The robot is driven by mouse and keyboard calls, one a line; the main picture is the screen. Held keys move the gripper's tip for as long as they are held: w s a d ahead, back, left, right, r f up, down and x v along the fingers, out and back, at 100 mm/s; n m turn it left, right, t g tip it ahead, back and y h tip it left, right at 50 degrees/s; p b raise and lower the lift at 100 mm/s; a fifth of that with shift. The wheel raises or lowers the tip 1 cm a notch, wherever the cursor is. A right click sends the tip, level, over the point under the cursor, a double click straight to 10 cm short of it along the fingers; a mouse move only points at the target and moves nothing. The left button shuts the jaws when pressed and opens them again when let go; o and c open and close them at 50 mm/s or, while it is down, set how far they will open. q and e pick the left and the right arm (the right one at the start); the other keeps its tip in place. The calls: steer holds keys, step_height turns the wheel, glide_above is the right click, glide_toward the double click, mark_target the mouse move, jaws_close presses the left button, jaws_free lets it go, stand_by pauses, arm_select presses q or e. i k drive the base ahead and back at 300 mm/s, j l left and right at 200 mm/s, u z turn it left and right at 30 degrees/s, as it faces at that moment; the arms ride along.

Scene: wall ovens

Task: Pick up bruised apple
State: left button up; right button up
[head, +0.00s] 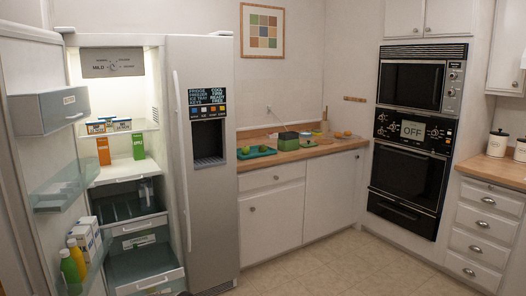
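Two small round green fruits, which look like apples, lie on a teal board (256,154) on the wooden counter: one green fruit (246,150) to the left, the other (262,149) to the right. They are too small to tell whether either is bruised. Small orange-brown round things (339,134) lie farther right on the counter, too small to identify. Neither of my grippers is in view.
The fridge (205,170) stands open at left, its door (40,130) swung outward, with cartons and bottles inside. A green container (288,141) stands on the counter. Wall ovens (410,180) are at right. The floor (340,265) in front is clear.

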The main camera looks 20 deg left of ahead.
mark_target(262, 149)
steer(key=u, duration=0.25)
steer(key=i, duration=4.4)
steer(key=u, duration=0.25)
